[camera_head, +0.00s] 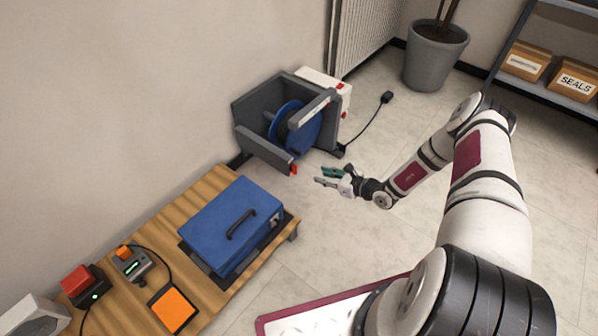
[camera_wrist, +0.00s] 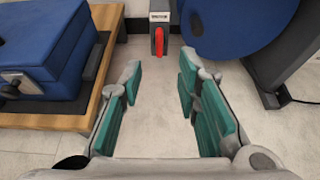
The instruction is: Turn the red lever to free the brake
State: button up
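The red lever (camera_head: 294,168) sits on the end of a grey arm (camera_head: 263,149) at the front of the dark grey reel stand (camera_head: 250,101). In the wrist view the red lever (camera_wrist: 159,42) hangs downward below a small label, straight ahead between my fingers. A blue reel (camera_head: 297,130) sits in the stand; its blue disc (camera_wrist: 232,20) shows at the right in the wrist view. My gripper (camera_head: 324,175) is just right of the lever in the head view. In the wrist view my gripper (camera_wrist: 160,76) has its teal-padded fingers apart and empty, short of the lever.
A wooden table (camera_head: 219,185) with a blue case (camera_head: 231,222) stands to the left; its edge (camera_wrist: 104,50) is near my left finger. A white box (camera_head: 323,84) and a cable with a black plug (camera_head: 387,97) lie beyond the reel. Floor below my gripper is clear.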

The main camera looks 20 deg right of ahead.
aim_at(294, 169)
jog(key=b+x, duration=0.5)
jog(key=x, duration=0.7)
jog(key=shift+w+f, duration=0.15)
jog(key=shift+a, duration=0.15)
grip_shut()
